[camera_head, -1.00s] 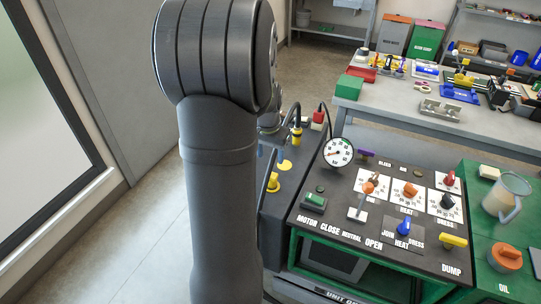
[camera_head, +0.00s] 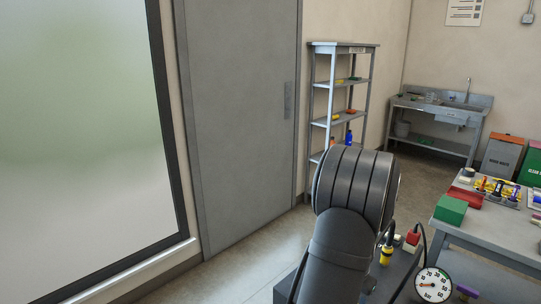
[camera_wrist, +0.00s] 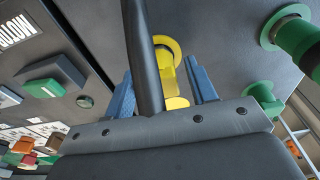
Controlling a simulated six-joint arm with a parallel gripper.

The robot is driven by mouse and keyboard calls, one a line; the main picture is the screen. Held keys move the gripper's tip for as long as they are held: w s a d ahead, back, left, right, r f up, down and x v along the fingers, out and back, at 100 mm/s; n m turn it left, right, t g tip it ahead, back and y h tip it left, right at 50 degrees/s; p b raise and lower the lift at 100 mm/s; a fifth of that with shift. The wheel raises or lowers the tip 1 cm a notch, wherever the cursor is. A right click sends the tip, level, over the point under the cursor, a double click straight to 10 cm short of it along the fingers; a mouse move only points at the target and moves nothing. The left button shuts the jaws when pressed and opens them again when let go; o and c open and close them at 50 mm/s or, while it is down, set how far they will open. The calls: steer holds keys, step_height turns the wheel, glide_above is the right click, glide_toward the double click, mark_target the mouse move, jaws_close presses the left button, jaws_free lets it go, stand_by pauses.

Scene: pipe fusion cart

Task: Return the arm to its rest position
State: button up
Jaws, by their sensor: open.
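My gripper (camera_wrist: 163,88) shows in the wrist view with its two blue fingers apart. A black hose (camera_wrist: 143,60) crosses the view in front of the gap between them. A yellow fitting (camera_wrist: 167,52) on the dark cart surface (camera_wrist: 222,45) shows beyond the fingers. I see nothing clearly held, though the hose hides part of the gap. In the head view only my dark upper arm shows at bottom centre; the gripper is out of sight there.
Green fittings (camera_wrist: 300,40) stand at right in the wrist view, and a green switch (camera_wrist: 43,88) at left. In the head view, a round gauge (camera_head: 433,285) and a yellow-bodied connector (camera_head: 386,255) stand right of my arm. Open floor lies before the grey door (camera_head: 245,120).

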steer(key=shift+r, duration=1.6)
